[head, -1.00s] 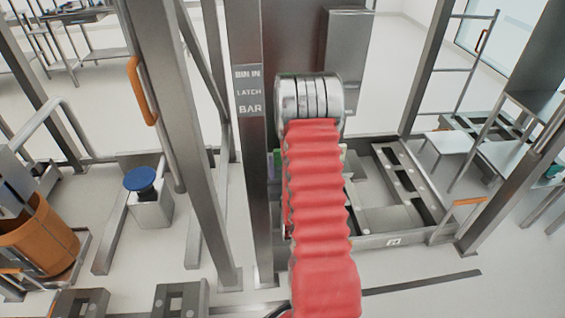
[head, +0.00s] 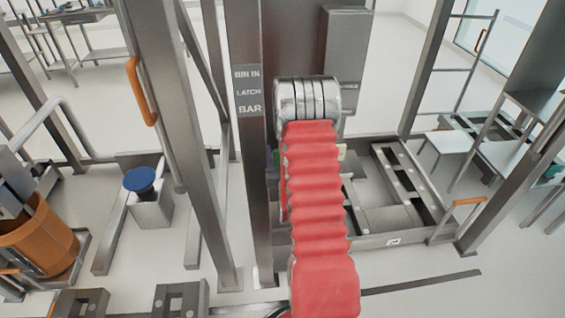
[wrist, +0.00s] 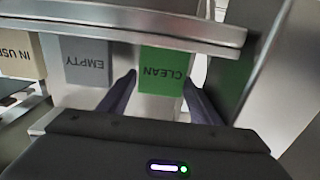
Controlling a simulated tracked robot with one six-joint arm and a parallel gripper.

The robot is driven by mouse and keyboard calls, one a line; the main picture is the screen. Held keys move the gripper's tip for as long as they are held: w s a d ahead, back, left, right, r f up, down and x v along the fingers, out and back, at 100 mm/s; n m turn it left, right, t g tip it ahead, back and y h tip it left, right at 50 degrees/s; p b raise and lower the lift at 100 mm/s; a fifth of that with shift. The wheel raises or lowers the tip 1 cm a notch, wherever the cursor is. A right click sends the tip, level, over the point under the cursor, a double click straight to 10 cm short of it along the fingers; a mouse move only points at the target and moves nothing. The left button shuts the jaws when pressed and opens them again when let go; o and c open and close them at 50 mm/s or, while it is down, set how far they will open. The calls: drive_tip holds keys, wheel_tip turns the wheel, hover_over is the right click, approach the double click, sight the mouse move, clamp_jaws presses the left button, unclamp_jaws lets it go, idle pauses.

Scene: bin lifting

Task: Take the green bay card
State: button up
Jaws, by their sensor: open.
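The green card (wrist: 162,68), printed CLEAN upside down in the picture, hangs below a metal rail (wrist: 130,28) in the wrist view. My gripper (wrist: 160,84) is open, with one dark finger on each side of the card's lower part. I cannot tell whether either finger touches it. In the head view my red-sleeved arm hides my gripper, and only a small green patch shows beside the sleeve, too small to identify.
A grey EMPTY card (wrist: 87,62) and a beige IN USE card (wrist: 22,56) hang left of the green one. A metal panel (wrist: 283,75) stands close on the right. In the head view, a post labelled LATCH BAR (head: 248,92) stands just left of my arm.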

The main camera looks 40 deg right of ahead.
drive_tip(key=shift+c, duration=0.2)
drive_tip(key=c, duration=0.8)
